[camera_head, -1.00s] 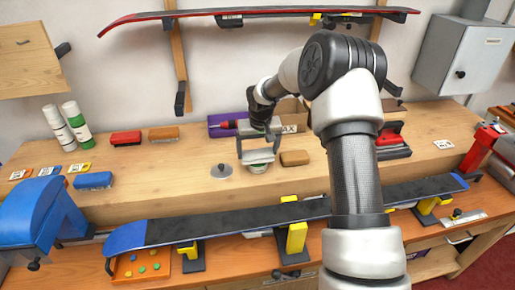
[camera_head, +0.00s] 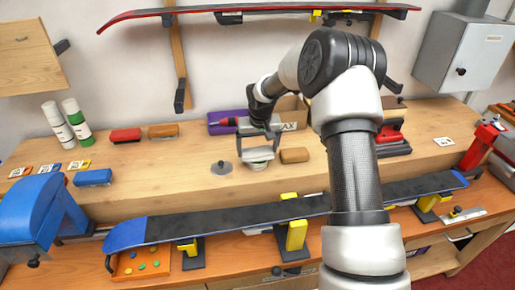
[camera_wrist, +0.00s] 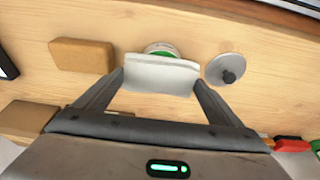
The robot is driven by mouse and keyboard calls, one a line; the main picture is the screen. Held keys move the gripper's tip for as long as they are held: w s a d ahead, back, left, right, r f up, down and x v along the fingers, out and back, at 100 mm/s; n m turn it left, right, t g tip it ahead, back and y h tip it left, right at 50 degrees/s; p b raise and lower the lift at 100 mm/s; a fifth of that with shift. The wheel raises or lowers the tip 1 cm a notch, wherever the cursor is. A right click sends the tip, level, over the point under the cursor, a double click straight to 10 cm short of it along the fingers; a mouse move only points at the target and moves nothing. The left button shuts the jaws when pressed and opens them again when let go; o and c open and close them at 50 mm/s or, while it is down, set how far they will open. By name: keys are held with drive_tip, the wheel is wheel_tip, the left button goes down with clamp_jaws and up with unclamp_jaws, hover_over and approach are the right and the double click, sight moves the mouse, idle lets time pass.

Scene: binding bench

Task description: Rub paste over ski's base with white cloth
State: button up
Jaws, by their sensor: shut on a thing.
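The ski (camera_head: 230,219), dark-based with blue ends, lies base up on yellow-jawed supports along the front bench. My gripper (camera_head: 257,151) is over the raised rear shelf, behind the ski and well apart from it. It is shut on the folded white cloth (camera_wrist: 160,75), which also shows in the head view (camera_head: 257,154). The paste tin (camera_head: 256,165) is right under the cloth; its green rim (camera_wrist: 160,48) shows behind the cloth in the wrist view. The cloth hides most of the tin, and I cannot tell whether they touch. A round grey lid (camera_head: 221,168) with a knob lies beside the tin.
A tan block (camera_head: 294,155) lies right of the tin. A purple box (camera_head: 222,123) and a cardboard box stand behind. Blue, red and brown brushes and two bottles (camera_head: 76,124) are at left. A blue vise (camera_head: 40,215) stands near the ski's left tip.

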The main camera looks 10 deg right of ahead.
sight(258, 152)
drive_tip(key=shift+f+b, duration=0.4)
idle(1.4)
drive_tip(key=shift+r, duration=0.1)
drive_tip(key=shift+r+p, duration=1.85)
drive_tip(key=shift+r, duration=1.65)
drive_tip(key=s, duration=0.7)
drive_tip(key=s+f, duration=0.1)
drive_tip(key=s, duration=1.4)
drive_tip(key=shift+s+f, duration=0.15)
drive_tip(key=shift+f, duration=0.05)
